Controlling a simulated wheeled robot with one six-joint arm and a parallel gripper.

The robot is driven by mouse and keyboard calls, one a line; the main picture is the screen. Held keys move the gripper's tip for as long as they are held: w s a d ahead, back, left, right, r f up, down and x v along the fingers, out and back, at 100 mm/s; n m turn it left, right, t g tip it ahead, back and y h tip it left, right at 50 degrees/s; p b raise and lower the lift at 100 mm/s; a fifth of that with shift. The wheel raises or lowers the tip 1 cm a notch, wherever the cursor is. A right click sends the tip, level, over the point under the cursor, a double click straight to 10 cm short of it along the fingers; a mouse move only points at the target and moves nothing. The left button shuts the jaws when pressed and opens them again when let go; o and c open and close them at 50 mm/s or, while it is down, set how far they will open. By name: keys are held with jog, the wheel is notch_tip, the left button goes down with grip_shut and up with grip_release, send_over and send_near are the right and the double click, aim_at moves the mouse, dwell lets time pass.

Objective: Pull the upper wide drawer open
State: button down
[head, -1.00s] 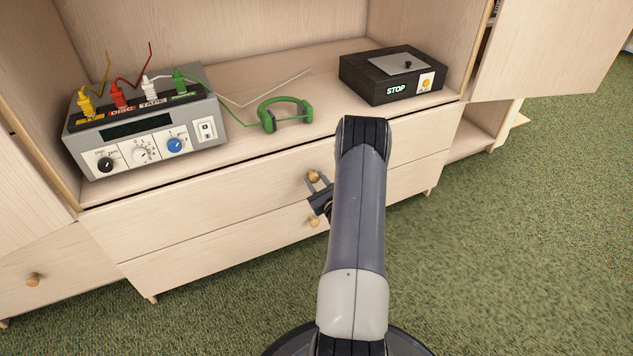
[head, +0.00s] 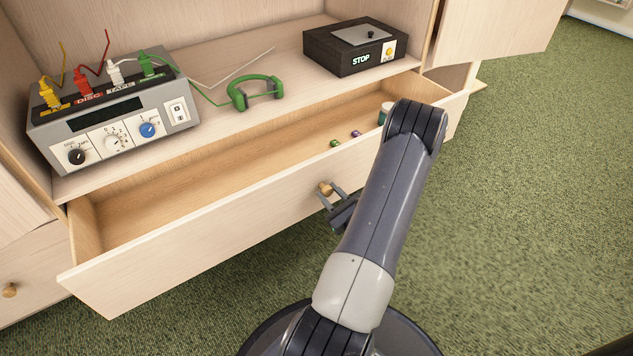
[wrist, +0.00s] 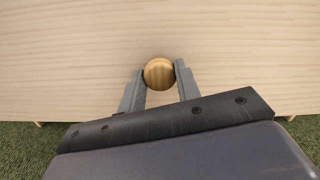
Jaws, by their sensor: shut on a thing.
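The upper wide drawer (head: 190,244) of the pale wood cabinet stands pulled out, its inside showing in the head view. My gripper (head: 329,195) is shut on the drawer's round wooden knob (head: 325,187). In the wrist view the knob (wrist: 159,73) sits between the two fingers of my gripper (wrist: 159,82), against the drawer front (wrist: 70,60). Small green and purple items (head: 345,138) lie in the drawer, and a pale greenish object (head: 385,112) is partly hidden by my arm. The lower drawer is hidden.
A grey control box (head: 110,118) with coloured plugs, green headphones (head: 255,92) and a black STOP box (head: 350,46) stand on the shelf above. An open cabinet door (head: 500,25) is at upper right. Green carpet (head: 540,200) is clear on the right.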

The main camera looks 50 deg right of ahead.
jog(key=shift+v, duration=2.35)
jog(key=c, duration=1)
grip_release()
jog(key=shift+c, duration=0.2)
jog(key=p+v, duration=0.2)
jog(key=v, duration=0.8)
jog(key=shift+s, duration=0.35)
jog(key=shift+w+f, duration=0.1)
jog(key=shift+b+x, duration=1.1)
jog(key=shift+x, duration=4.3)
